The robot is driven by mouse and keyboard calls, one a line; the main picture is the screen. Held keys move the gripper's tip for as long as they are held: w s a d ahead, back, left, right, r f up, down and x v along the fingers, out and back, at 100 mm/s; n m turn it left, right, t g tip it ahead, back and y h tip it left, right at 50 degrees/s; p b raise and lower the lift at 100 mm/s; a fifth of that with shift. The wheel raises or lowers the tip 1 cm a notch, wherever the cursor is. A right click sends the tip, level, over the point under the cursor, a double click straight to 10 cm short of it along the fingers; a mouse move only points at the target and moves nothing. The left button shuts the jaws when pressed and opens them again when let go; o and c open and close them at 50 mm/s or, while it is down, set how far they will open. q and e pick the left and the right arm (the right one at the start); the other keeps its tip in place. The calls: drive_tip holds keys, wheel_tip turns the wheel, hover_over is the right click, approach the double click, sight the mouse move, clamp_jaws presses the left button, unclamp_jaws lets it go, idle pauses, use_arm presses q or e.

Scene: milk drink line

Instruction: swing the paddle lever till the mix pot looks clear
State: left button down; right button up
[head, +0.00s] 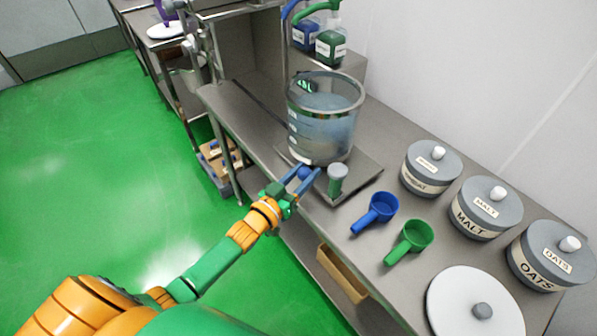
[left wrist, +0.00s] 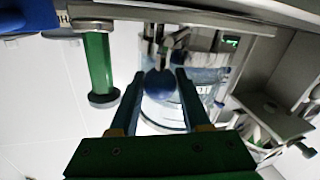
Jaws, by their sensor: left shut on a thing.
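The mix pot (head: 322,135) is a clear vessel with a metal rim, standing on a plate on the steel counter. The liquid inside looks bluish-grey and hazy. The paddle lever ends in a round blue knob (head: 304,173) low at the front of the pot. My left gripper (head: 303,182) is shut on this knob. In the left wrist view the knob (left wrist: 159,86) sits between the two fingers, with the pot (left wrist: 205,75) behind it. The paddle itself cannot be made out. My right gripper is not in view.
A green-and-grey cylinder (head: 338,180) stands just right of my left gripper. A blue scoop (head: 380,208) and a green scoop (head: 415,236) lie further right. Lidded grey tubs, one marked malt (head: 487,210), line the wall. Pump bottles (head: 331,47) stand behind the pot.

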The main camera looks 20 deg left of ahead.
sight(301, 179)
use_arm(q)
drive_tip(key=shift+d, duration=0.15)
idle(0.3)
drive_tip(key=shift+c, duration=1.9)
unclamp_jaws()
drive_tip(key=shift+w+d, duration=0.1)
drive_tip(key=v, duration=0.7)
